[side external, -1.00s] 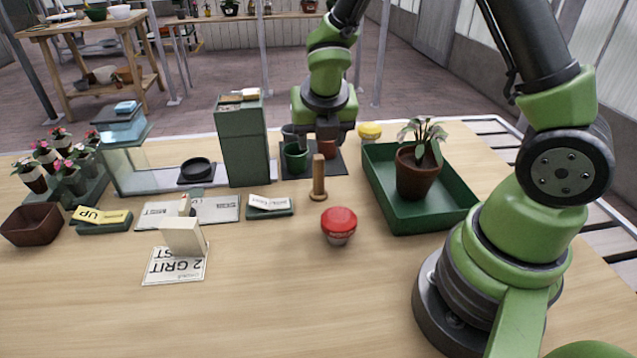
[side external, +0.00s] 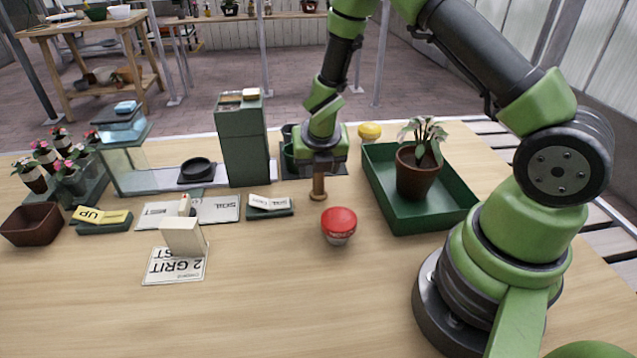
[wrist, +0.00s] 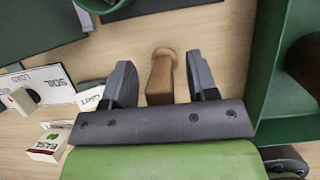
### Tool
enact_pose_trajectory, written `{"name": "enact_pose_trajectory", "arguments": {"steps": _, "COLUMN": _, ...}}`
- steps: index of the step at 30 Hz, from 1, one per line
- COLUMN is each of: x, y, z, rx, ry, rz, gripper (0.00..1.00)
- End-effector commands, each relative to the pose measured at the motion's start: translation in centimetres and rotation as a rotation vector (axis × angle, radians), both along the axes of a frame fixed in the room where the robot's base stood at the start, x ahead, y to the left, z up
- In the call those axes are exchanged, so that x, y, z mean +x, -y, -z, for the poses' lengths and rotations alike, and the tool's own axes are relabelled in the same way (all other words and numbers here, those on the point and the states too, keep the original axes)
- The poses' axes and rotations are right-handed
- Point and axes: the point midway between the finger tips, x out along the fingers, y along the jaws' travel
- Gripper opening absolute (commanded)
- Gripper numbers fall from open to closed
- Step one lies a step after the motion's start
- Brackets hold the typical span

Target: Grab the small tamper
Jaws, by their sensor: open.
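The small tamper (side external: 318,189) is a wooden piece with a round base, standing upright on the table. In the wrist view the tamper (wrist: 161,78) lies between my two fingers, with clear gaps on both sides. My gripper (side external: 319,168) is above it in the side view, and its body hides the top of the handle. The gripper also shows in the wrist view (wrist: 160,85), open with nothing held.
A green tray (side external: 445,219) with a potted plant (side external: 417,172) stands to the right. A red-topped jar (side external: 339,225) is in front of the tamper. A tall green box (side external: 243,145) stands behind left. The front table area is clear.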

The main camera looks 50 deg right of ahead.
Motion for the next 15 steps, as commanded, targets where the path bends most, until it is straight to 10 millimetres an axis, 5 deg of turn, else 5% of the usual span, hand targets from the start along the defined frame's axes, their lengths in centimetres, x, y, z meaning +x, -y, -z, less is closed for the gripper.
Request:
{"name": "enact_pose_trajectory", "arguments": {"steps": 5, "x": 0.00, "y": 0.00, "z": -0.01, "rx": 0.000, "ry": 0.000, "rz": 0.000, "gripper": 0.53}}
{"name": "enact_pose_trajectory", "arguments": {"steps": 12, "x": -0.02, "y": 0.00, "z": -0.03, "rx": 0.000, "ry": 0.000, "rz": 0.000, "gripper": 0.00}}
{"name": "enact_pose_trajectory", "arguments": {"steps": 15, "x": -0.01, "y": -0.01, "z": -0.04, "rx": 0.000, "ry": 0.000, "rz": 0.000, "gripper": 0.00}}
